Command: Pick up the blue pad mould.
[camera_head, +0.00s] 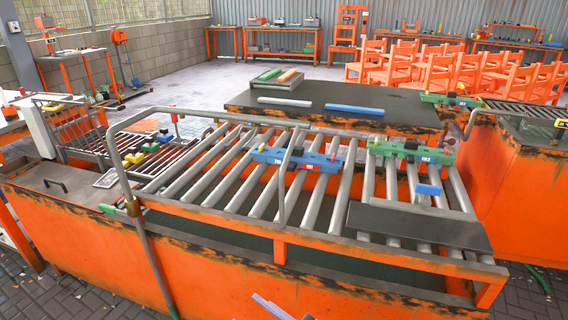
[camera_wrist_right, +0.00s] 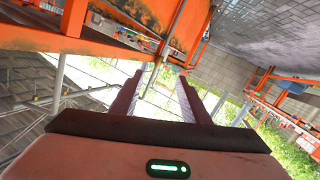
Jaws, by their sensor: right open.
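The blue pad mould (camera_head: 296,158) is a long blue block with small red and white marks and a dark fitting on top. It lies across the metal rollers near the middle of the head view, behind an upright grey rail. My right gripper (camera_wrist_right: 158,98) shows in the right wrist view with its two fingers apart and nothing between them. The blue mould is not recognisable in that view. A small pale part shows at the bottom edge of the head view; I cannot tell what it is. My left gripper is not seen.
A similar green mould (camera_head: 410,151) lies right of the blue one. A small blue block (camera_head: 428,190) is in front of it. A dark plate (camera_head: 420,226) covers the front right rollers. A bent grey pipe rail (camera_head: 125,165) and the orange frame (camera_head: 380,258) border the near side.

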